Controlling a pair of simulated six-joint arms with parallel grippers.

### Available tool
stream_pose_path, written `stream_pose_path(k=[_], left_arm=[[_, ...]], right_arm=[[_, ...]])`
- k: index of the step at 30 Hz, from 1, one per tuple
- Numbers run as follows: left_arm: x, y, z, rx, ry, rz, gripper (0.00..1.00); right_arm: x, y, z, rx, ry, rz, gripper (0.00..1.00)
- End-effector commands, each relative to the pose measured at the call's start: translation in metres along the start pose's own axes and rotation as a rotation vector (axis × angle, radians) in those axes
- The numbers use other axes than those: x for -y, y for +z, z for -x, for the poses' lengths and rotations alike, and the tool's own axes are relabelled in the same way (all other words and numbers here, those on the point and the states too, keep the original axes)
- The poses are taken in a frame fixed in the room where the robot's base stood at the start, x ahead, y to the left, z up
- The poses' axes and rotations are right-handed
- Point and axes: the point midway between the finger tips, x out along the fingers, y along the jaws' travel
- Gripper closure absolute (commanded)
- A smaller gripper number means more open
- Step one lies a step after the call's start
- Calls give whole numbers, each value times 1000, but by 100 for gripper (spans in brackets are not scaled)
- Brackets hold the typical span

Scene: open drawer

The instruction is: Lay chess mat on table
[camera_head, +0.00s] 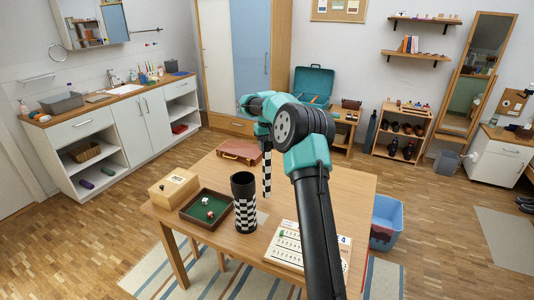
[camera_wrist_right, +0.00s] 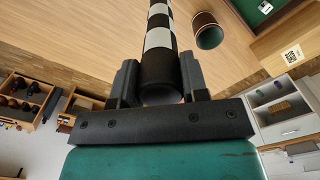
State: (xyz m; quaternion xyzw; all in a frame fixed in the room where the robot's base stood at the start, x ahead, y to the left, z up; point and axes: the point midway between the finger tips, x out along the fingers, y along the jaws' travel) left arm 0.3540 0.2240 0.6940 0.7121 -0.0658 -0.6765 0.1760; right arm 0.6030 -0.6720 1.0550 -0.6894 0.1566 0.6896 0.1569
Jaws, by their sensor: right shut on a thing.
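The rolled chess mat (camera_head: 267,178) is a thin black-and-white checkered roll, held upright over the table (camera_head: 345,190). My right gripper (camera_wrist_right: 160,88) is shut on one end of the roll; the rest of the roll (camera_wrist_right: 158,40) extends beyond the fingers in the right wrist view. In the head view my arm hides most of the fingers. I cannot tell whether the roll's lower end touches the table. A wider black tube (camera_head: 244,205) with a checkered lower part stands upright beside it, open at the top; the roll is outside it. My left gripper is not in view.
A green-lined dice tray (camera_head: 190,217), a wooden box (camera_head: 165,192) and a brown case (camera_head: 238,150) are on the table's left and back. A white game board (camera_head: 283,248) lies at the front. A blue bin (camera_head: 387,215) stands on the floor at right.

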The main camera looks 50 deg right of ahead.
Motion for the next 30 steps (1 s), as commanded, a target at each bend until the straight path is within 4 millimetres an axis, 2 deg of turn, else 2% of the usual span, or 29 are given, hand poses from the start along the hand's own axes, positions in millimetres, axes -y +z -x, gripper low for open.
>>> stream_pose_path(k=[10,23,24,30], left_arm=[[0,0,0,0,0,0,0],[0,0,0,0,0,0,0],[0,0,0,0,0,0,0],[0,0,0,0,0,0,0]], right_arm=[[0,0,-33,-1,0,0,100],[0,0,-38,0,1,0,100],[0,0,-38,0,0,0,55],[0,0,-38,0,0,0,36]])
